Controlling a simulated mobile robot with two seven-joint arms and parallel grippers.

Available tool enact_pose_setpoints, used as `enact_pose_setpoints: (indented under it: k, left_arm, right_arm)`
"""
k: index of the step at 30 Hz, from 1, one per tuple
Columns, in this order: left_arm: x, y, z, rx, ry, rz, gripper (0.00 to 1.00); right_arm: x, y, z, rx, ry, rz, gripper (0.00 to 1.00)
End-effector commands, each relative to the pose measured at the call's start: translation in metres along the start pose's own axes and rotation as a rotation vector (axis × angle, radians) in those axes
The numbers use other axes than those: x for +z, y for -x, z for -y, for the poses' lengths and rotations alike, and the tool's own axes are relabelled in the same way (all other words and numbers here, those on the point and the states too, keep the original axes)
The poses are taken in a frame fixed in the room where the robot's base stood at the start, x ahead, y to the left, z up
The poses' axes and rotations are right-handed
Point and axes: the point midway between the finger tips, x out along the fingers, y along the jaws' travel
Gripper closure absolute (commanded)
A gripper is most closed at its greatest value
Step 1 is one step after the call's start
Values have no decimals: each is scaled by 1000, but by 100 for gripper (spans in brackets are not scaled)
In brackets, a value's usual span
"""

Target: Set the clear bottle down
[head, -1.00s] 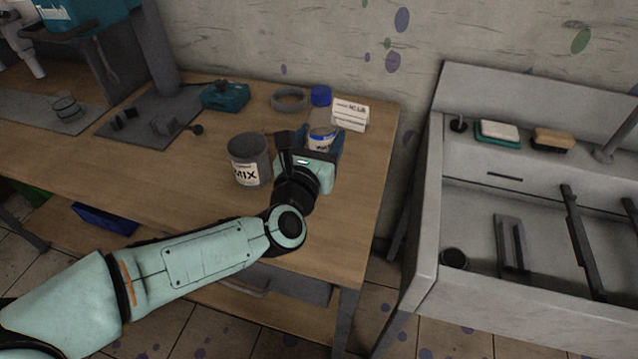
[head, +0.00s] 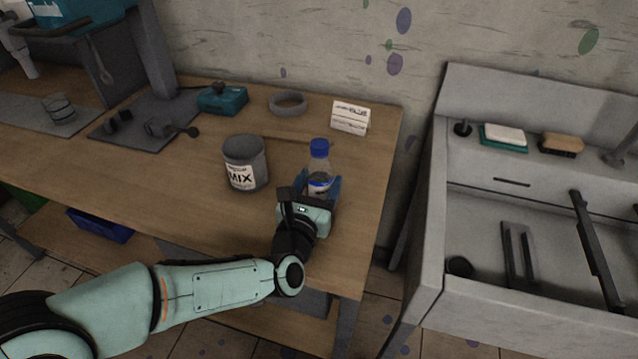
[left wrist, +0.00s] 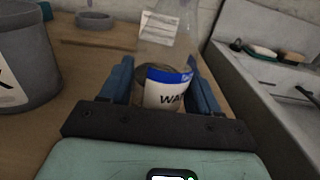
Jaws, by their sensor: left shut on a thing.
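The clear bottle (head: 320,165) has a blue cap and a white and blue label. It stands about upright near the right end of the wooden table (head: 355,235). My left gripper (head: 321,189) is shut on the bottle's lower part. In the left wrist view, the bottle (left wrist: 168,85) sits between the two blue fingers, its label reading "WA" in part. The bottle's base is hidden by the gripper, so I cannot tell whether it touches the table. My right gripper is not in view.
A grey MIX can (head: 245,163) stands just left of the bottle. A thin stick (head: 295,139) lies behind the bottle. A grey sink (head: 470,250) stands to the right, past the table edge.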

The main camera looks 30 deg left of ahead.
Motion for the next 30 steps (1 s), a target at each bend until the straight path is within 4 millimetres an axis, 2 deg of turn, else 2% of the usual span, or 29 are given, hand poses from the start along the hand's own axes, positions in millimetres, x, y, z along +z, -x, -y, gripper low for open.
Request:
enact_pose_setpoints:
  k: [8, 9, 10, 11, 23, 26, 30]
  left_arm:
    - [-2, 0, 0, 0, 0, 1, 73]
    - [-2, 0, 0, 0, 0, 0, 25]
    - [-2, 0, 0, 0, 0, 0, 15]
    - [-2, 0, 0, 0, 0, 0, 13]
    - [2, 0, 0, 0, 0, 0, 13]
    - [2, 16, 0, -1, 0, 2, 13]
    - [3, 49, 0, -2, 0, 4, 13]
  right_arm:
    - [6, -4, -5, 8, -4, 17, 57]
    - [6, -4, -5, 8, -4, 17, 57]
    - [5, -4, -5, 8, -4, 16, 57]
    - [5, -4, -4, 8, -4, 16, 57]
    - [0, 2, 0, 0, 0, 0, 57]
    - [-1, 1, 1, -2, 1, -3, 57]
    - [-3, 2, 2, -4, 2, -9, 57]
